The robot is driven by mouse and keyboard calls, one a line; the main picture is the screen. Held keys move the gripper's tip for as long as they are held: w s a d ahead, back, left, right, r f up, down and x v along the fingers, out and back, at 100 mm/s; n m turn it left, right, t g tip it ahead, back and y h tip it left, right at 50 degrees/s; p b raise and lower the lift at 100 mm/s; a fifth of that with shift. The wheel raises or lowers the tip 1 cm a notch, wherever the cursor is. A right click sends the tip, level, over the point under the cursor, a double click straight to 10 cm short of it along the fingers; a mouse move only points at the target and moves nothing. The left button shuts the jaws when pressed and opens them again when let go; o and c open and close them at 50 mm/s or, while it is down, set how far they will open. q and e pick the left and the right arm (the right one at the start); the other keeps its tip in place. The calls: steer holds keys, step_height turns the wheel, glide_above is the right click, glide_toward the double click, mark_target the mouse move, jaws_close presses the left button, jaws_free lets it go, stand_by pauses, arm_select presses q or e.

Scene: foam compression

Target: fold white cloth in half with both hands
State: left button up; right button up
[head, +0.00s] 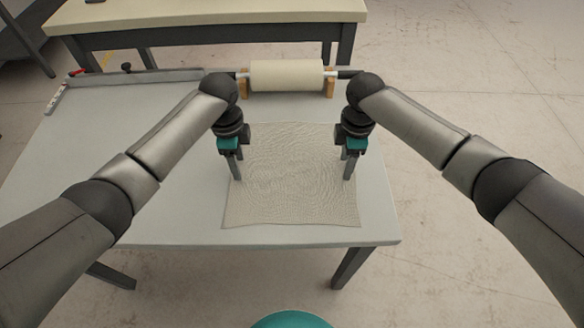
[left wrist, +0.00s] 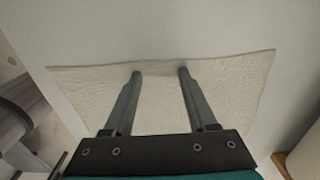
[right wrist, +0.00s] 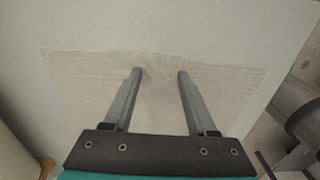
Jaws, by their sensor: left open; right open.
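The white cloth (head: 290,190) lies spread out flat on the grey table, a rough square with slightly wavy edges. It also shows in the left wrist view (left wrist: 90,85) and in the right wrist view (right wrist: 85,75). My left gripper (head: 238,178) is open and points down over the cloth's left side. My right gripper (head: 348,178) is open and points down over its right side. In the wrist views both pairs of fingers are apart with only cloth beneath and between them. Whether the fingertips touch the cloth I cannot tell.
A roll of pale material (head: 287,75) sits on a wooden stand behind the cloth. A long metal bar (head: 150,77) runs along the table's back left. The grey table (head: 170,205) is clear left of the cloth. Another table (head: 200,17) stands behind.

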arm_select(q)
steer(key=shift+c, duration=0.7)
arm_select(e)
steer(key=shift+c, duration=0.7)
arm_select(q)
jaws_close()
arm_select(e)
jaws_close()
arm_select(q)
steer(key=shift+r, duration=0.15)
arm_select(e)
steer(key=shift+r, duration=0.15)
